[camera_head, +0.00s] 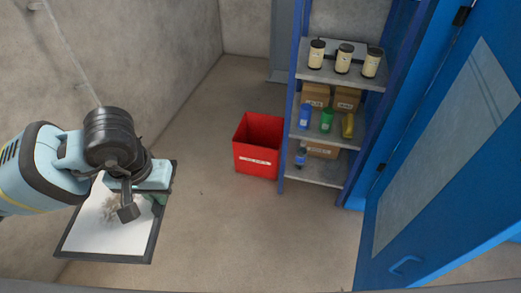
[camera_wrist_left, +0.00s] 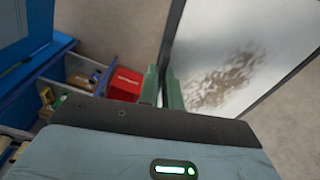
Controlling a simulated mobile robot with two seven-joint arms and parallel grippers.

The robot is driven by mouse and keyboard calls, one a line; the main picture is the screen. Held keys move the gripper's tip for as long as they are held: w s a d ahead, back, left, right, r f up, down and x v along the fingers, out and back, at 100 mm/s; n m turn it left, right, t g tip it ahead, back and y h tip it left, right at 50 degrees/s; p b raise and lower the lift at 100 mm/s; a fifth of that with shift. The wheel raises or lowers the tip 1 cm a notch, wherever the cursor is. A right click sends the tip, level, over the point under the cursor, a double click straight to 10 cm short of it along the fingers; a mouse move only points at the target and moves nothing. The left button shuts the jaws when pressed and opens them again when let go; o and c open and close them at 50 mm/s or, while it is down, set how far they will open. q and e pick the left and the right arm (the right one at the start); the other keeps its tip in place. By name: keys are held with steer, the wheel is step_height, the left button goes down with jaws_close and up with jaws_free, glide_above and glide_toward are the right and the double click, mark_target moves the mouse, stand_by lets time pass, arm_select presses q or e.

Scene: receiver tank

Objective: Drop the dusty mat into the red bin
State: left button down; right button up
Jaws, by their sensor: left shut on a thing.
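The dusty mat (camera_head: 98,228) is a white panel with a dark frame and a brown smudge of dirt. My left gripper (camera_head: 157,197) is shut on its edge and holds it at the lower left of the head view. In the left wrist view the mat (camera_wrist_left: 245,55) fills the upper right, with the green fingers of the gripper (camera_wrist_left: 164,88) at its frame. The red bin (camera_head: 257,158) stands on the floor right of the mat, apart from it. It also shows in the left wrist view (camera_wrist_left: 124,86). My right gripper is in neither view.
A blue-framed shelf (camera_head: 318,170) stands right of the bin, with cans, boxes and bottles (camera_head: 326,120) on it. A blue cabinet door (camera_head: 440,150) stands open at the right. The floor (camera_head: 225,235) in front of the bin is clear. Concrete walls (camera_head: 120,55) close the left side.

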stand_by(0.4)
arm_select(q)
steer(key=s+f, duration=0.4)
steer(key=f, duration=1.1)
steer(key=shift+w+d, duration=0.1)
steer(key=shift+d, duration=0.05)
